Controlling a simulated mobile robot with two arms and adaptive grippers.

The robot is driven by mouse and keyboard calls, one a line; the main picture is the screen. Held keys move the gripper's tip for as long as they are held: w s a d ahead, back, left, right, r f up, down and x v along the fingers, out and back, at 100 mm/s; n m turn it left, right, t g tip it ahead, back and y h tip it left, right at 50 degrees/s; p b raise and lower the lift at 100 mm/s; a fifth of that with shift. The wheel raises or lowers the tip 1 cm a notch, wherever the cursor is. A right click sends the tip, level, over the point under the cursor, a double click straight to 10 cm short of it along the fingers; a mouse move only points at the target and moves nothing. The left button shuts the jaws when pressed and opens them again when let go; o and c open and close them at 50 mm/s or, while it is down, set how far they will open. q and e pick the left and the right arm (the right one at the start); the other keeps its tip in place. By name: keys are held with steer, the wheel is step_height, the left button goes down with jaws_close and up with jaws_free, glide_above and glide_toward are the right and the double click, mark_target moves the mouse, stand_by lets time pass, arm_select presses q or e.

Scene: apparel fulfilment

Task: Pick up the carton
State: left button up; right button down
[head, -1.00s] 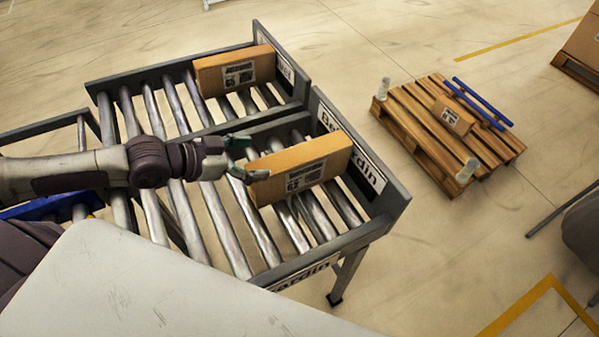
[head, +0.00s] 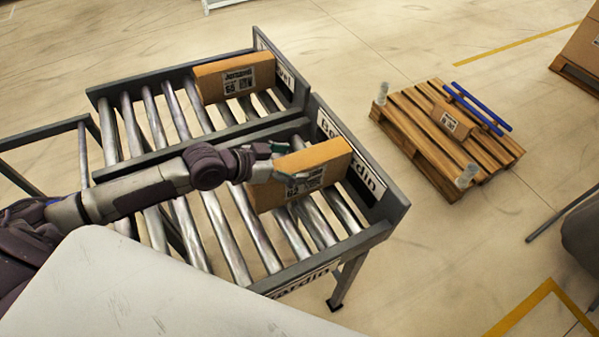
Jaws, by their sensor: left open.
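A brown carton (head: 325,157) with a printed label stands upright on the near roller lane, close to the end stop. My left gripper (head: 296,162) is open at the carton's left end. One finger shows over the carton's top edge and the other in front of its labelled face, so the fingers straddle that end. I cannot tell whether they touch it. A second brown carton (head: 222,80) with a label stands on the far roller lane against its end stop. My right gripper is not in view.
The roller conveyor (head: 225,235) has a raised end plate (head: 352,160) and side rails. A wooden pallet (head: 425,145) on the floor to the right holds a small box (head: 452,121), blue bars (head: 478,108) and clear rolls. A large box stands at the upper right.

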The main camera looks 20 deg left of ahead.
arm_select(q)
steer(key=shift+w+d+f, duration=0.1)
jaws_close()
stand_by(0.5)
steer(key=shift+r, duration=0.2)
